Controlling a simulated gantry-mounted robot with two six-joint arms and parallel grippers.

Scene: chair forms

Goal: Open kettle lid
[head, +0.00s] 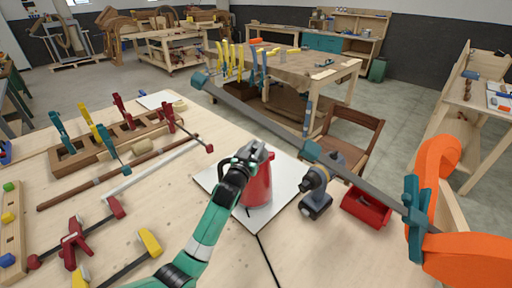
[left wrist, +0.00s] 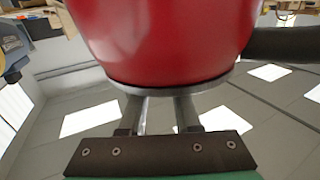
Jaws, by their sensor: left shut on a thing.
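A red kettle (head: 259,187) stands upright on a white square board (head: 215,184) on the workbench. My left gripper (head: 252,156) is at the top of the kettle and shut on its lid, though the grip itself is partly hidden. The left wrist view shows the red kettle body (left wrist: 160,40) close up, with a grey rim (left wrist: 205,87) at the fingers (left wrist: 160,115). The dark handle (left wrist: 288,42) shows at the right of that view. No gap between lid and body is visible. I cannot make out my right gripper.
A large orange shape (head: 470,260) fills the right foreground. Clamps and a wooden rack (head: 105,150) lie left.

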